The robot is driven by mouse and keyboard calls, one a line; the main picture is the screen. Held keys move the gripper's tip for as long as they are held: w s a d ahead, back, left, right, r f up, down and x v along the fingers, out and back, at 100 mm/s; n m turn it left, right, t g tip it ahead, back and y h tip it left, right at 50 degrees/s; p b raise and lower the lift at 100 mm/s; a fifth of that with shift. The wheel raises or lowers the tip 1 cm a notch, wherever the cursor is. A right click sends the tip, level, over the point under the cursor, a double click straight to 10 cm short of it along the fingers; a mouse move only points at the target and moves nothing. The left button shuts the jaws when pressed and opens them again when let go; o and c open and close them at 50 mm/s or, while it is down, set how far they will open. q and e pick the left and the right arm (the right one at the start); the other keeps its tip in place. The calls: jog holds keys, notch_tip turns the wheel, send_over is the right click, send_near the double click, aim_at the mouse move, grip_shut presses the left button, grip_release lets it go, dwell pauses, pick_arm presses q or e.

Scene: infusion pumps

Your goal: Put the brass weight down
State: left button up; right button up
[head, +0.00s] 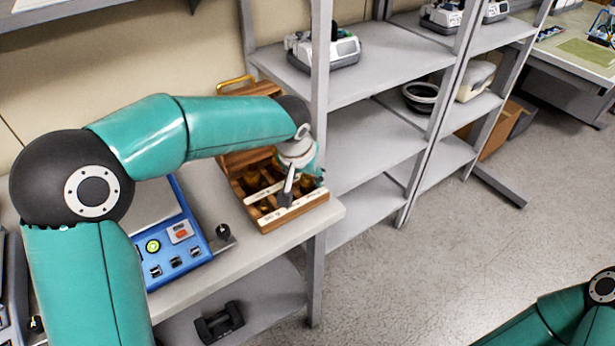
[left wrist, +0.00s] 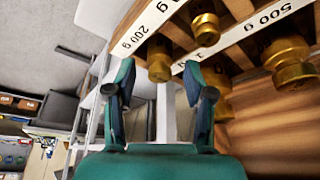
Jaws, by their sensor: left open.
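A wooden weight box (head: 296,212) with its lid up stands at the right end of the bench. Several brass weights sit in its compartments. In the left wrist view, one brass weight (left wrist: 160,62) shows just beyond the fingertips, near the 200 g label, and others sit near the 500 g label (left wrist: 265,18). My left gripper (head: 288,186) is over the box, and it also shows in the left wrist view (left wrist: 160,78). Its fingers are apart with nothing held between them. Which weight the task means, I cannot tell. My right gripper is outside the views.
A blue scale (head: 178,252) with buttons stands left of the box on the bench (head: 258,246). A grey shelf upright (head: 318,130) rises close to the right of my left forearm. Shelves with devices stand further right. A dark object (head: 219,322) lies on the lower shelf.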

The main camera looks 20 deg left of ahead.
pick_arm(q)
jog(key=v, duration=1.1)
jog(key=shift+s, duration=0.15)
